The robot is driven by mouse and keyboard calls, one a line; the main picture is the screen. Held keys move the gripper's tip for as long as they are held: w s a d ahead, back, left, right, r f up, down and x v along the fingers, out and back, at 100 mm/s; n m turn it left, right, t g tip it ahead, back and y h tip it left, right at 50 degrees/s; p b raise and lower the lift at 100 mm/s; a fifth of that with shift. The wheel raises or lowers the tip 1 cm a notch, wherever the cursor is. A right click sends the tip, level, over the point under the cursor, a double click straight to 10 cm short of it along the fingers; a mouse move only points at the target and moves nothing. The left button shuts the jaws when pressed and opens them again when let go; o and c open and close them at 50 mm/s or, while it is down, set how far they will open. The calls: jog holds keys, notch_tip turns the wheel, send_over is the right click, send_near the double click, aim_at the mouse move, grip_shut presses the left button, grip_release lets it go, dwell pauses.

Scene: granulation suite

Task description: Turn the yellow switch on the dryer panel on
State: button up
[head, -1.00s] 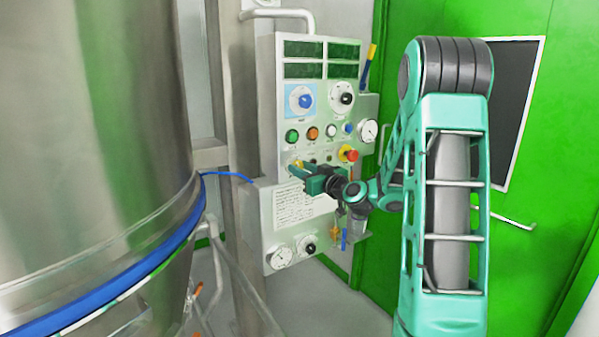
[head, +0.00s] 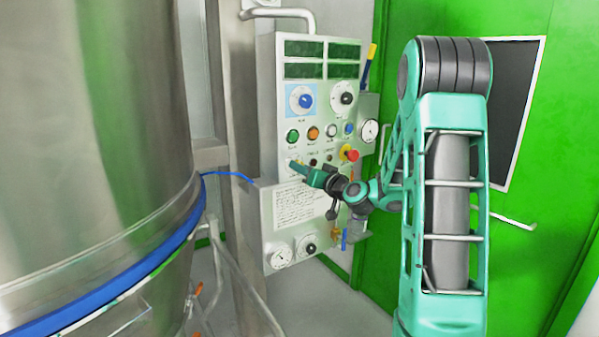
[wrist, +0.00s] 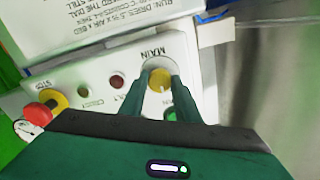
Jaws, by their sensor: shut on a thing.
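The dryer panel (head: 290,150) is a pale upright box in the middle of the head view, with dark displays, dials and buttons. The yellow switch (wrist: 158,79) shows in the wrist view under the label MAIN, with a pale mark on its face. My gripper (wrist: 160,88) has its two green fingers on either side of the switch and is shut on it. In the head view my gripper (head: 298,166) reaches the panel's left side from the right, and its fingers mostly hide the switch.
A red stop button (head: 349,153) on a yellow base sits right of my gripper. Green (head: 292,136) and orange (head: 313,133) buttons are just above. A large steel vessel (head: 90,130) fills the left. A green door (head: 450,20) stands behind my arm.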

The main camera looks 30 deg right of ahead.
jog(key=m, duration=0.6)
jog(key=shift+a+f+m, duration=0.1)
jog(key=shift+m, duration=0.2)
dwell(0.5)
jog(key=o, duration=1)
jog(key=shift+o, duration=0.2)
jog(key=shift+s, duration=0.15)
jog(key=s, duration=1)
jog(key=shift+s+d, duration=0.25)
